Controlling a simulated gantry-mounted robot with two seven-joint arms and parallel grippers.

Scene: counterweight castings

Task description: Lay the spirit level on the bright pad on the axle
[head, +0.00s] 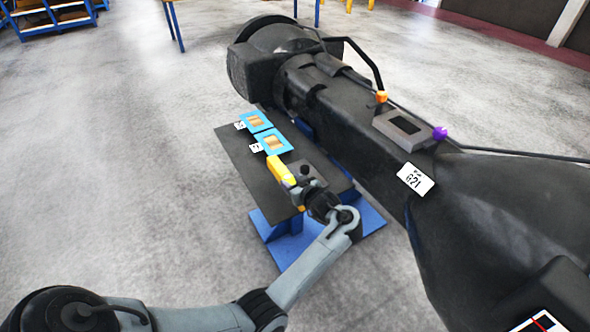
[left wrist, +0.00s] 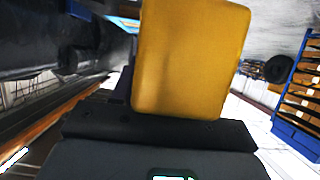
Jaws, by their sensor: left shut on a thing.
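The yellow spirit level (head: 281,170) is in my left gripper (head: 297,188), low over the near part of a dark bench top. In the left wrist view the spirit level (left wrist: 190,55) is a large yellow block close before the camera, above the dark gripper body (left wrist: 160,133). Whether it touches the bench I cannot tell. The axle (head: 345,110) is the long black casting to the right of the bench. A grey pad (head: 388,125) with a dark square middle lies on its upper side, apart from the gripper. My right gripper is not in view.
The dark bench top (head: 240,152) stands on a blue base (head: 368,217). An orange knob (head: 381,97) and a purple knob (head: 440,132) flank the pad. A white label (head: 415,179) is nearby.

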